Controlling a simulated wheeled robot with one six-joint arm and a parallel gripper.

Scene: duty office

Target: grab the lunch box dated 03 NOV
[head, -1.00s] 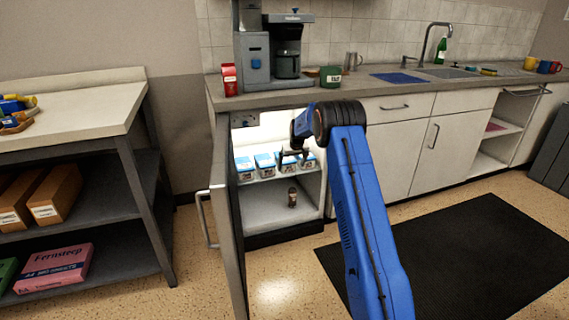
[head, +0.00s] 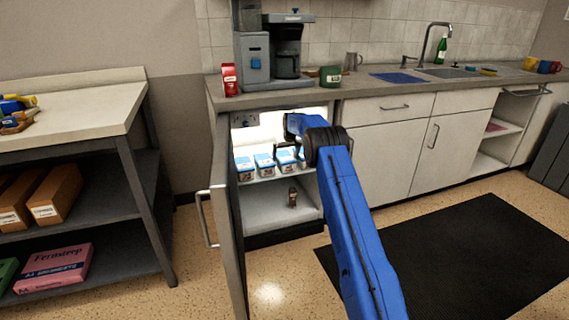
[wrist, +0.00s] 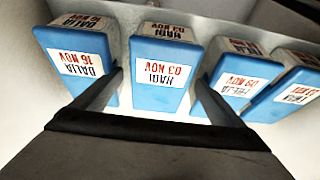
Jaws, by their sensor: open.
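The lunch box dated 03 NOV (wrist: 160,78) has a blue lid and a white label reading HADI in the wrist view, where the writing is upside down. My gripper (wrist: 158,80) is open, with one dark finger on each side of this box. I cannot tell whether the fingers touch it. In the head view my gripper (head: 287,154) is inside the open cabinet at the row of boxes and partly hides them.
A box dated 16 NOV (wrist: 82,58) stands close on the left in the wrist view. A box that seems dated 09 NOV (wrist: 238,82) and another box (wrist: 290,92) stand on the right. The open cabinet door (head: 226,225) is left of my arm. A small jar (head: 292,197) stands on the lower shelf.

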